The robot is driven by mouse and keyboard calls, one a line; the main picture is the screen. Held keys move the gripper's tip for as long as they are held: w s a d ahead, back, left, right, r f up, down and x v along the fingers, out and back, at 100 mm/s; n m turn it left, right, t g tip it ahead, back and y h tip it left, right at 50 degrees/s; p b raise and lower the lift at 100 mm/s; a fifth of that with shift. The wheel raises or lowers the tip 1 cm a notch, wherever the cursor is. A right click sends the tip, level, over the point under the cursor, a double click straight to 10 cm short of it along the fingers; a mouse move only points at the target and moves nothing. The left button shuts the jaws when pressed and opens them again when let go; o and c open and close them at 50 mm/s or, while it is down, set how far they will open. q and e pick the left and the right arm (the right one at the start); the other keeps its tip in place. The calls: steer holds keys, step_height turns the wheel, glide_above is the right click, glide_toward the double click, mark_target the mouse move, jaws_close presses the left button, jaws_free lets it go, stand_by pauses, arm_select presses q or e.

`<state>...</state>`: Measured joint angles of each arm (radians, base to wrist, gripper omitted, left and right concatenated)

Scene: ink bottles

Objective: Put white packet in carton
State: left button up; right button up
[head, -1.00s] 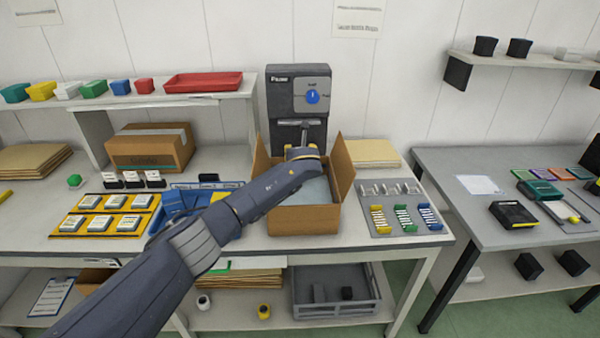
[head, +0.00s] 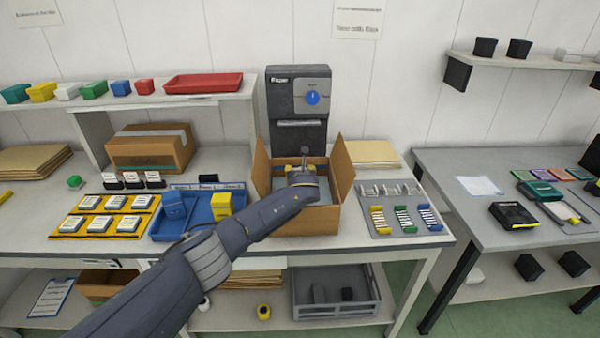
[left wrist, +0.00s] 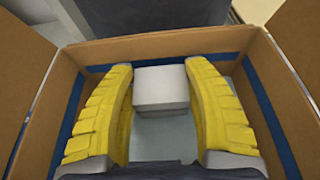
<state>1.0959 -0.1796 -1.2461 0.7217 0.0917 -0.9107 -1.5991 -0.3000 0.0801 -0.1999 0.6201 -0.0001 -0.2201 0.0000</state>
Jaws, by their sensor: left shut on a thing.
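The open brown carton (head: 310,220) stands on the table in front of a dark machine, flaps raised. My left gripper (head: 304,160) reaches over its front wall into the opening, and the arm hides part of the carton. In the left wrist view, the yellow fingers of the gripper (left wrist: 162,80) are on both sides of the white packet (left wrist: 161,88) and shut on it. The packet is between the carton walls (left wrist: 285,95), above a pale floor. I cannot tell whether it touches the floor. My right gripper is not in view.
The dark machine (head: 298,105) with a blue knob stands right behind the carton. A blue tray (head: 180,233) with a yellow box (head: 221,206) is to the left. A grey mat (head: 400,225) with coloured clips lies to the right.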

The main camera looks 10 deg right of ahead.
arm_select(q)
steer(key=o, duration=1.2)
steer(key=shift+f, duration=0.1)
steer(key=shift+c, duration=0.2)
steer(key=v, duration=1.2)
steer(key=shift+r, duration=0.25)
